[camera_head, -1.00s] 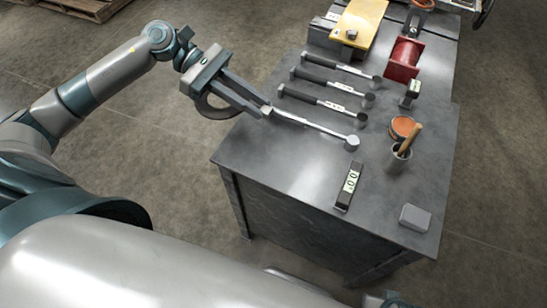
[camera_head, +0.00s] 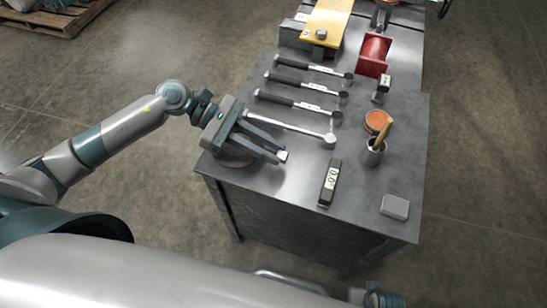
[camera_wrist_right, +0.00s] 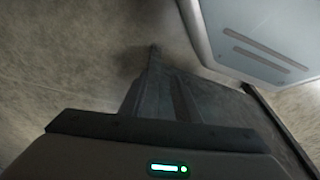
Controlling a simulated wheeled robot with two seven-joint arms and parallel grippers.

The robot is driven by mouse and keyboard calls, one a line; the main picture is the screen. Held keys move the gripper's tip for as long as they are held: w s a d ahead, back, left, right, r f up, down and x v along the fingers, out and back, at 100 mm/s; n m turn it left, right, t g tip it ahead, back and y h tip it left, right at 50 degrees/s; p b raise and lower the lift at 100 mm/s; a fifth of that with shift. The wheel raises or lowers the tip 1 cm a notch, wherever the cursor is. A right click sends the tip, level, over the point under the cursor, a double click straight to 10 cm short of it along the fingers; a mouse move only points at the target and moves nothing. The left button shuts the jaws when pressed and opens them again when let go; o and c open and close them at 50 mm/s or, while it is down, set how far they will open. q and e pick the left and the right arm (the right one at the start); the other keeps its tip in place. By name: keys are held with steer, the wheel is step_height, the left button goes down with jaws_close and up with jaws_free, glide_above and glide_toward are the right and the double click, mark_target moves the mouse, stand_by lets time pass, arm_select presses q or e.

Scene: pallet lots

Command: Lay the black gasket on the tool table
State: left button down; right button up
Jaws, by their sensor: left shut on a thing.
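My left gripper (camera_head: 281,156) is over the near left corner of the grey tool table (camera_head: 290,190), its fingers pointing right. It is shut on the black gasket (camera_head: 236,161), a dark ring that shows partly below the fingers. The gripper hides much of the ring, and I cannot tell if the ring touches the table top. My right gripper (camera_wrist_right: 158,85) shows in the right wrist view as dark fingers over bare floor. I see nothing held there, and the spacing of its fingers is unclear.
Several wrenches (camera_head: 300,103) lie just beyond the left gripper; the nearest is partly hidden by it. A black gauge block (camera_head: 329,184), a grey box (camera_head: 394,207), a cup with a wooden handle (camera_head: 374,152) and an orange-topped tin (camera_head: 377,122) stand to the right. A red spool (camera_head: 374,55) is farther back.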

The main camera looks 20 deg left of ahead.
mark_target(274, 168)
arm_select(q)
steer(key=shift+x, duration=0.75)
steer(key=shift+s+f, duration=0.1)
steer(key=shift+s, duration=0.05)
arm_select(e)
steer(key=shift+f, duration=0.4)
arm_select(q)
steer(key=shift+a, duration=0.1)
steer(key=shift+f, duration=0.65)
step_height(274, 168, down, 2)
steer(key=shift+f+p, duration=0.3)
steer(key=shift+f, duration=0.05)
arm_select(e)
steer(key=shift+s+d+f, duration=0.1)
steer(key=shift+s+f, duration=0.1)
steer(key=shift+f, duration=0.5)
arm_select(q)
steer(key=shift+f, duration=0.1)
arm_select(e)
steer(key=shift+w+r, duration=0.1)
steer(key=shift+r, duration=0.05)
